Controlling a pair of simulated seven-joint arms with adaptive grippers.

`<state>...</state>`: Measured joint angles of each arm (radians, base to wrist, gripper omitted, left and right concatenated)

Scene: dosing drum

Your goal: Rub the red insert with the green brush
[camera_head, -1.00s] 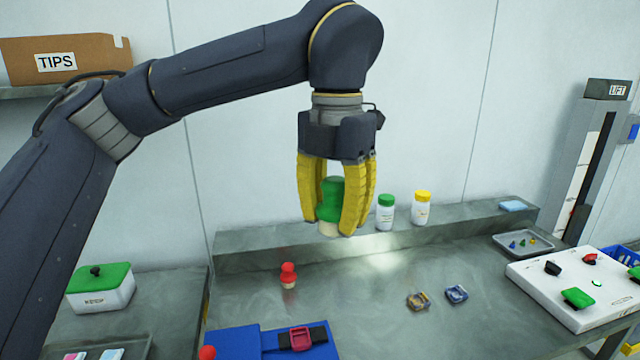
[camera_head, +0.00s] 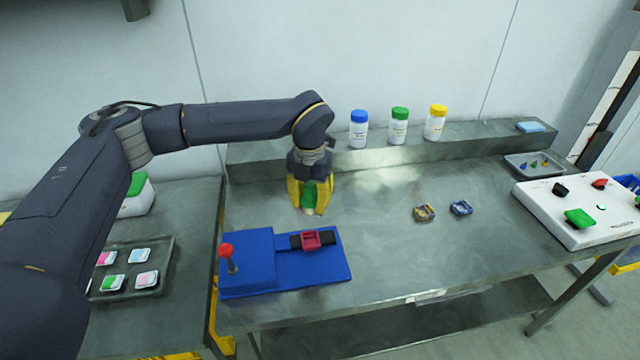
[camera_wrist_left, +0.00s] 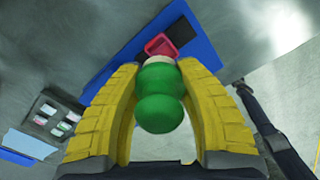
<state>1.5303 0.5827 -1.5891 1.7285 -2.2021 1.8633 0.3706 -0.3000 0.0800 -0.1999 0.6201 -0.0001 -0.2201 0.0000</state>
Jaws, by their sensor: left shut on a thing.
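My left gripper (camera_head: 309,205) has its yellow fingers shut on the green brush (camera_head: 309,193), just behind the blue fixture. In the left wrist view the brush's round green handle (camera_wrist_left: 160,98) sits between the fingers, with a pale band at its far end. The red insert (camera_head: 311,240) sits in a black strip on the blue fixture (camera_head: 270,285). In the left wrist view the red insert (camera_wrist_left: 160,46) shows just beyond the brush, partly covered by it. I cannot see the brush touching the insert. My right gripper is not in view.
A red-knobbed lever (camera_head: 226,250) stands at the fixture's left. Several bottles (camera_head: 399,127) stand on the back ledge. Two small patterned pieces (camera_head: 424,213) lie mid-table. A white control box (camera_head: 575,212) is at right, a tray of cards (camera_head: 130,290) at left. The front right of the table is clear.

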